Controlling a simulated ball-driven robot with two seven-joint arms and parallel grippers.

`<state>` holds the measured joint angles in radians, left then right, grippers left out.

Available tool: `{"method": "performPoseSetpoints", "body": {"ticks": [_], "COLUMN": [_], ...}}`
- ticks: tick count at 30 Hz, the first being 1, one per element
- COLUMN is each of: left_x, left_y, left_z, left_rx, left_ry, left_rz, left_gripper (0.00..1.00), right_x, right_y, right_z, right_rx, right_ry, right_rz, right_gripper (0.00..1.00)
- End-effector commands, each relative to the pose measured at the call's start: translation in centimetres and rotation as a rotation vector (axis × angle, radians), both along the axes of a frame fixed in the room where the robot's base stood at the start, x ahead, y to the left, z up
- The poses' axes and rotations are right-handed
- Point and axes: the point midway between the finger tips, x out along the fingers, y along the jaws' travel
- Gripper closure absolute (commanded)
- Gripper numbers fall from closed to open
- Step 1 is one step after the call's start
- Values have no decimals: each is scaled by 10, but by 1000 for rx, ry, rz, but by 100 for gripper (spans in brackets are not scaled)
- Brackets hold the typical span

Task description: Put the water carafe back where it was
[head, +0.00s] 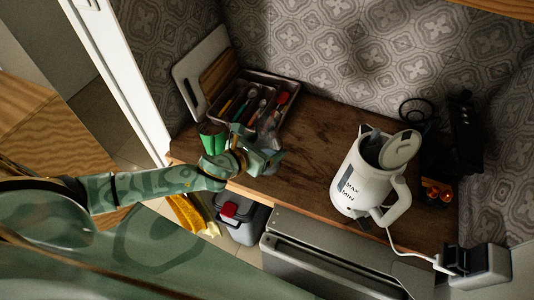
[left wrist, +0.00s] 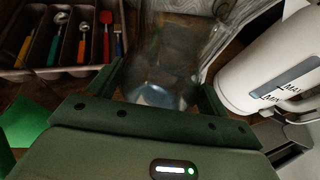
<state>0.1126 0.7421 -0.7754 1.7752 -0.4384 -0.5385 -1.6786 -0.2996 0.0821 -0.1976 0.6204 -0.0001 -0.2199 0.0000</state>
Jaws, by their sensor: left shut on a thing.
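The water carafe is clear glass and shows between the fingers in the left wrist view (left wrist: 170,65). My left gripper (head: 262,160) is shut on it, with one finger on each side. In the head view the carafe (head: 268,126) is faint, just beyond the gripper and beside the cutlery tray, partly hidden by the gripper. I cannot tell whether its base touches the wooden counter (head: 305,150). My right gripper is not in view.
A cutlery tray (head: 287,87) with several utensils stands at the back left, near cutting boards (head: 201,70). A green thing (head: 212,137) is left of the gripper. A white kettle (head: 353,180) stands right, its lid open. The counter between tray and kettle is clear.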

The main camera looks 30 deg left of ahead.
Motion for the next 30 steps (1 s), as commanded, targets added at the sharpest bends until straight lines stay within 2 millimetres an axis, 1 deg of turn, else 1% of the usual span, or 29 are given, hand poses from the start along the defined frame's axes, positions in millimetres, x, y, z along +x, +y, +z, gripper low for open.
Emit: {"method": "performPoseSetpoints", "body": {"ticks": [1, 5, 7, 12, 14, 20, 24, 25, 27, 30], "left_x": [4, 10, 14, 13, 13, 13, 13, 13, 13, 13], "left_y": [1, 2, 3, 3, 3, 3, 3, 3, 3, 3], "left_z": [-6, -11, -16, -45, -47, -45, -49, -50, -49, -49], "left_rx": [-1, -1, -2, -2, -1, -1, -1, -1, -1, -1], "left_ry": [-1, -2, -2, 2, -1, -2, -1, 0, 0, 0], "left_rz": [1, 1, 2, 2, 1, 0, 0, 0, 0, 0], "left_gripper": [65, 65, 65, 65, 65, 65, 65, 16, 0, 0], "right_x": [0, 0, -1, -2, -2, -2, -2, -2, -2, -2], "right_y": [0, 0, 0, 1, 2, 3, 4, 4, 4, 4], "right_z": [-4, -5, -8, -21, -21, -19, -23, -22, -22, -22], "right_rx": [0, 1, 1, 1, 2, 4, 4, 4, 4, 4], "right_ry": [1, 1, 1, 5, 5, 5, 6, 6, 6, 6], "right_rz": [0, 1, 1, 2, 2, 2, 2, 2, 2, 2], "right_gripper": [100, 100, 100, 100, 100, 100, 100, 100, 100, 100]}}
